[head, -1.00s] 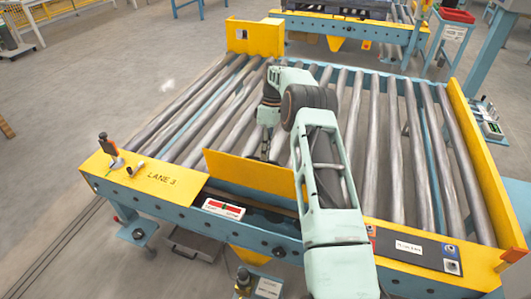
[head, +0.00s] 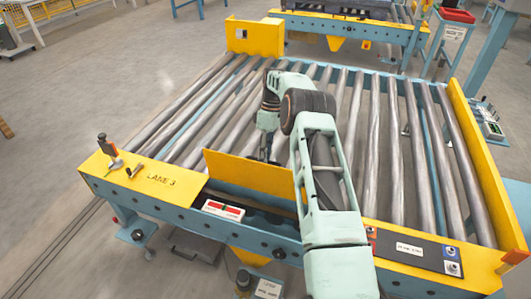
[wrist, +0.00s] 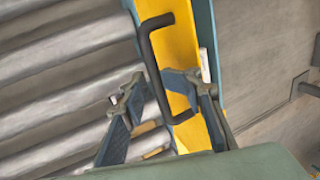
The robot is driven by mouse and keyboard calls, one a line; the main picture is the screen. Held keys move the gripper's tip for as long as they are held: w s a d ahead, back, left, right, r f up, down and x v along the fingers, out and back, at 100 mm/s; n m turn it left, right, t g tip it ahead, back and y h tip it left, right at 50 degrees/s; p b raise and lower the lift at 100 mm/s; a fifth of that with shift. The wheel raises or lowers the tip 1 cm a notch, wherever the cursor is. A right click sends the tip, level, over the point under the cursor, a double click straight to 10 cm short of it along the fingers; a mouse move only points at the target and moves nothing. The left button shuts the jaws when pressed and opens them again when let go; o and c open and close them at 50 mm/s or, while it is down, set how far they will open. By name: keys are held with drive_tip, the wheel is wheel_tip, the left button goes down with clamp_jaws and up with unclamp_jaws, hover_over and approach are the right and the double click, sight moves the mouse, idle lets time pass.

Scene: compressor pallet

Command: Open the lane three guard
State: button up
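The lane three guard looks to be the yellow upright panel (head: 248,172) at the front edge of the roller conveyor, right of the LANE 3 label. In the wrist view a yellow plate (wrist: 180,50) carries a dark bar handle (wrist: 157,75). My gripper (wrist: 165,88) is open, with one finger on each side of the handle. I cannot tell whether a finger touches it. In the head view my gripper (head: 266,146) is just behind the panel, its tips partly hidden by it.
Metal rollers (head: 370,150) fill the conveyor bed. A tall yellow side wall (head: 472,150) bounds the right. The bed holds no load.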

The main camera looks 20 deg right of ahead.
drive_tip(key=v, duration=0.7)
idle(0.5)
